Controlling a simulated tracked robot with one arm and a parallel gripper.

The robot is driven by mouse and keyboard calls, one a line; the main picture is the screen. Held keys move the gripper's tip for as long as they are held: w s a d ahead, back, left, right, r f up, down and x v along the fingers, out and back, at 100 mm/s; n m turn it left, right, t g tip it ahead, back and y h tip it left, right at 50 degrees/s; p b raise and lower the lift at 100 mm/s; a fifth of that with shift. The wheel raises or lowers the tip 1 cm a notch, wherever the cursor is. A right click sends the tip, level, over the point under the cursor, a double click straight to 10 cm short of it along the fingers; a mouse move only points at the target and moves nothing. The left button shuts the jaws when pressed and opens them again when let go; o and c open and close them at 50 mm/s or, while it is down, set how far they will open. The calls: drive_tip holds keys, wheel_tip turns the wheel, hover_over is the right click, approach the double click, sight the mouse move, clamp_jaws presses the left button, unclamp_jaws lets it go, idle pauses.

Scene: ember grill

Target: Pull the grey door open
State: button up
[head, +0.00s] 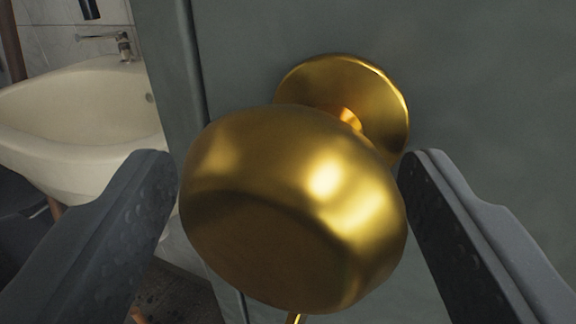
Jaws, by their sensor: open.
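The grey door (480,90) fills the right and middle of the head view. A large round brass knob (300,200) stands out from it on a round brass plate (385,95). My gripper (285,165) is open, with one dark finger on each side of the knob. The left finger's tip is close to the knob's left side and the right finger's tip is close to its right side. I cannot tell whether either touches it. Part of the door behind the knob is hidden.
Left of the door's edge, a cream washbasin (80,125) with a metal tap (122,45) stands against a tiled wall (60,35). A dark floor (175,290) shows below. A small brass piece (293,318) shows under the knob.

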drive_tip(key=shift+w, duration=0.1)
drive_tip(key=c, duration=1)
drive_tip(key=shift+d, duration=0.15)
drive_tip(key=c, duration=0.3)
drive_tip(key=shift+c, duration=0.2)
